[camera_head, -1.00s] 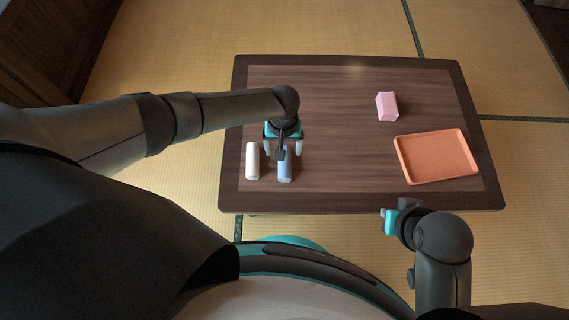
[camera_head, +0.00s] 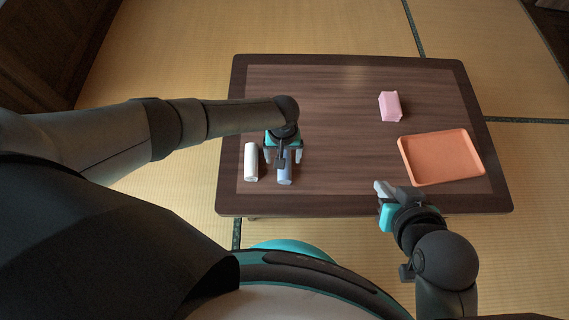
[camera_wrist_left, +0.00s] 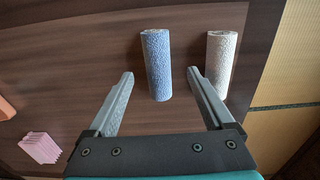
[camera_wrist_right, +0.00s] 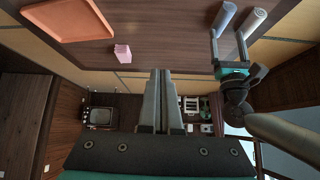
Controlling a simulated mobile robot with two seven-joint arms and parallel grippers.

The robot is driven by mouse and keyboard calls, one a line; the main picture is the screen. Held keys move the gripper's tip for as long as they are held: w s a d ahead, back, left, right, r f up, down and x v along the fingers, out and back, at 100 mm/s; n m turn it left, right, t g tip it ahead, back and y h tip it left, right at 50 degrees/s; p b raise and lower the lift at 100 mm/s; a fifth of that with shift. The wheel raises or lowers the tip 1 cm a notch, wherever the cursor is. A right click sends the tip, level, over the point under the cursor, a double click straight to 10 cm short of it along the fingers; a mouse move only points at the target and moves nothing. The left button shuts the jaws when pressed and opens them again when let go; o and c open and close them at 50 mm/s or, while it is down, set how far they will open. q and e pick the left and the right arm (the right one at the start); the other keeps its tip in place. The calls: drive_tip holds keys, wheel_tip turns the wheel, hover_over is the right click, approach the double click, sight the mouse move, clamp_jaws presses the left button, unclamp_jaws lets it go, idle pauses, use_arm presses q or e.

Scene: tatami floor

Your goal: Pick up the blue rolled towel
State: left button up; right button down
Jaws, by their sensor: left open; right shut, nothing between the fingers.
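The blue rolled towel (camera_head: 285,174) lies on the dark low table, and my left gripper (camera_head: 284,156) is over its far end. In the left wrist view the blue towel (camera_wrist_left: 157,64) lies ahead of the open, empty fingers of my left gripper (camera_wrist_left: 159,82), roughly in line with the gap between them. I cannot tell whether they touch it. The blue towel (camera_wrist_right: 224,18) also shows in the right wrist view. My right gripper (camera_head: 380,191) is shut and empty, near the front edge of the table.
A white rolled towel (camera_head: 251,161) lies just left of the blue one. The middle of the table (camera_head: 340,130) is clear.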

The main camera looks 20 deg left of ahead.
sight(284, 177)
use_arm(q)
drive_tip(key=shift+d+f+b, duration=0.1)
drive_tip(key=shift+f+b, duration=0.5)
drive_tip(key=shift+b, duration=0.05)
drive_tip(key=shift+d+f+b, duration=0.1)
drive_tip(key=shift+f+b, duration=0.6)
drive_tip(key=shift+f, duration=0.05)
drive_tip(key=shift+f+b, duration=0.55)
drive_tip(key=shift+f, duration=0.4)
drive_tip(key=shift+f+b, duration=0.25)
drive_tip(key=shift+b, duration=0.2)
use_arm(e)
drive_tip(key=w+a+r+t+y, duration=0.1)
drive_tip(key=a+r+t+y, duration=0.2)
drive_tip(key=a+t, duration=0.4)
drive_tip(key=shift+r+m+t+y, duration=0.15)
drive_tip(key=shift+m+t+y, duration=0.25)
drive_tip(key=shift+t+y, duration=0.1)
use_arm(q)
drive_tip(key=shift+c, duration=0.3)
clamp_jaws()
